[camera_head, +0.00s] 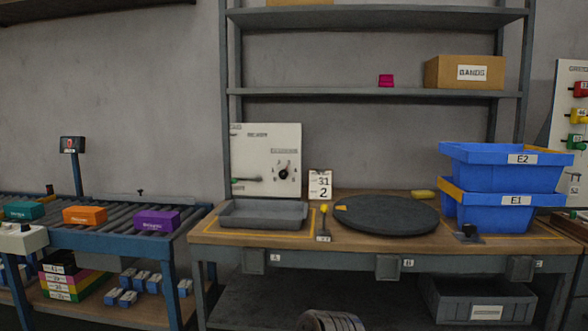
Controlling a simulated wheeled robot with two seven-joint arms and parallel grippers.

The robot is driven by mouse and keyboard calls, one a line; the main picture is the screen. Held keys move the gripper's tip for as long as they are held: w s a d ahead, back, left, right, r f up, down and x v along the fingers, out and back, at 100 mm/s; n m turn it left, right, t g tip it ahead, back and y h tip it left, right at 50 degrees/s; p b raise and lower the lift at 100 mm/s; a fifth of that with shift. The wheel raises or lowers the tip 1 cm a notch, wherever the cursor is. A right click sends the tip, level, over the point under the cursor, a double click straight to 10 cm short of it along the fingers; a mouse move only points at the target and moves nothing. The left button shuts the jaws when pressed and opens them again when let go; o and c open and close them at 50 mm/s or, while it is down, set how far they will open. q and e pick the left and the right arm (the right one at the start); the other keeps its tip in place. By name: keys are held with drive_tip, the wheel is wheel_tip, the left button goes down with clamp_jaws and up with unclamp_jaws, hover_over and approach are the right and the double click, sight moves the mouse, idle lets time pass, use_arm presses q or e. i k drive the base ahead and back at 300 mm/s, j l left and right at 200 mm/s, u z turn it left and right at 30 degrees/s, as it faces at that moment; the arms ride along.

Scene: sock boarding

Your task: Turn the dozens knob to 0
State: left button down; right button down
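A white panel (252,146) stands upright at the back left of the workbench. It carries a black round knob (283,173) with small marks around it and a label above that is too blurred to read surely; this looks like the dozens knob. The number that the knob points to is too small to tell. A green-handled lever (246,180) sits at the panel's lower left. Neither of my grippers is in view, and nothing touches the knob.
A grey tray (262,222) lies before the panel. A card reading 31 and 2 (320,184), a yellow-topped lever (324,222) and a dark round turntable (388,214) are to its right. Blue bins (503,178) stand at right. A roller conveyor (108,222) with coloured boxes is at left.

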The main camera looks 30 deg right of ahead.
sight(283, 174)
drive_tip(key=z, duration=0.85)
